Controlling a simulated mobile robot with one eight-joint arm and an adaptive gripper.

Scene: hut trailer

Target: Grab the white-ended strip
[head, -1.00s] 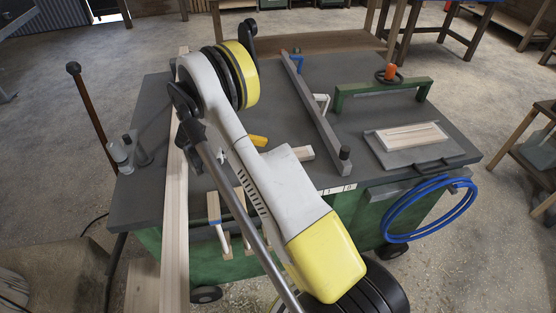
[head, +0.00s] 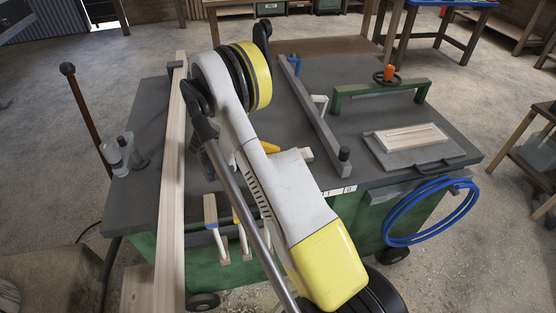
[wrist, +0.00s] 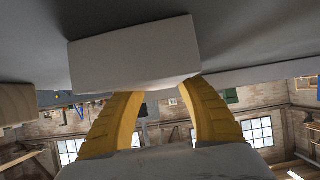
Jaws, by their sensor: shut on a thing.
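In the wrist view, my gripper (wrist: 158,92) has its two yellow fingers closed on a pale, white-faced block end (wrist: 133,55), which I take to be the white-ended strip. The rest of its length is hidden in this view. In the head view, my arm covers most of the gripper; a yellow finger (head: 269,147) shows over the grey bench top. A short pale end (head: 306,154) sticks out to the right of my arm, close by. I cannot tell whether it is clear of the bench.
The grey bench (head: 400,175) carries a long wooden beam (head: 172,150) at left, a grey bar (head: 315,115), a green clamp frame (head: 380,90) and a framed panel (head: 410,138). Several strips (head: 211,208) stand at its front edge. A blue hose (head: 432,238) hangs at right.

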